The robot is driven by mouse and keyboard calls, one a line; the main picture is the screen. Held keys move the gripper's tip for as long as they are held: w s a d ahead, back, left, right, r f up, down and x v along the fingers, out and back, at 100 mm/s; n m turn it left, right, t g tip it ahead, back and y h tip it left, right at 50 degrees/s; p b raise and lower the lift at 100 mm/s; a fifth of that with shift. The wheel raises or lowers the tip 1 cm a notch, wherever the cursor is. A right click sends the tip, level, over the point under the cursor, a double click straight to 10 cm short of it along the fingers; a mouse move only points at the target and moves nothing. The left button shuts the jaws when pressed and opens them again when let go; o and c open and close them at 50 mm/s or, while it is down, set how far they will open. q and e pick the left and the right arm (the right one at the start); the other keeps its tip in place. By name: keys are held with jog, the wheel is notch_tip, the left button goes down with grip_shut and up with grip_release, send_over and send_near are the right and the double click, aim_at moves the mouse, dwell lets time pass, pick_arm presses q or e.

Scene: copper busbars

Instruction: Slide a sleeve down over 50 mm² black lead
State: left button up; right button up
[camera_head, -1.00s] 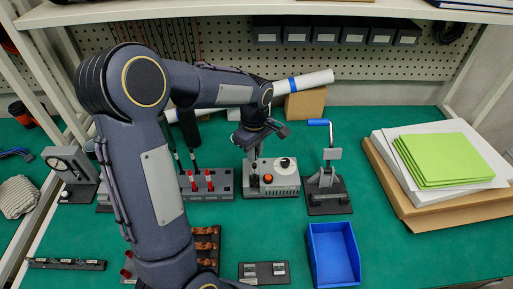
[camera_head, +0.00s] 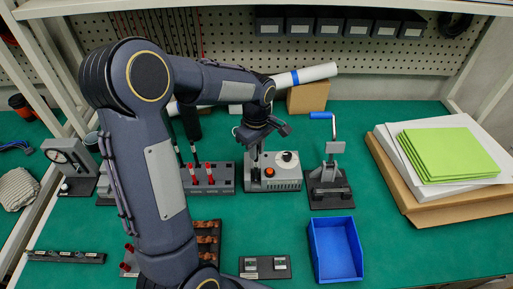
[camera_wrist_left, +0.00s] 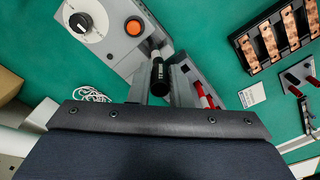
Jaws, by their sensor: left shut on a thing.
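My left gripper (camera_head: 256,160) is over the left part of the grey box with the orange button. In the left wrist view, its fingers (camera_wrist_left: 160,88) are shut on a black cylindrical piece (camera_wrist_left: 159,74) with pale print. I cannot tell whether this piece is a sleeve or the end of the black lead. Red sleeves (camera_head: 209,173) stand in a grey rack (camera_head: 222,185) left of the gripper. Part of the rack and a red piece (camera_wrist_left: 203,95) also show in the left wrist view.
The grey box (camera_head: 286,184) has a dial and an orange button. A blue-handled press (camera_head: 329,188) stands to its right. A blue bin (camera_head: 334,250) and a rack of copper bars (camera_head: 207,240) are in front. Green sheets (camera_head: 450,153) lie on boxes at right. Green table is clear between.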

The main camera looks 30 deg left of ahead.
pick_arm(q)
jog(key=shift+f, duration=0.25)
dwell(0.3)
jog(key=shift+f+b, duration=0.4)
jog(key=shift+b, duration=0.1)
dwell(0.4)
jog(key=shift+f+b, duration=0.5)
jog(key=shift+f, duration=0.1)
jog(key=shift+f, duration=0.1)
dwell(0.5)
jog(key=o, duration=0.7)
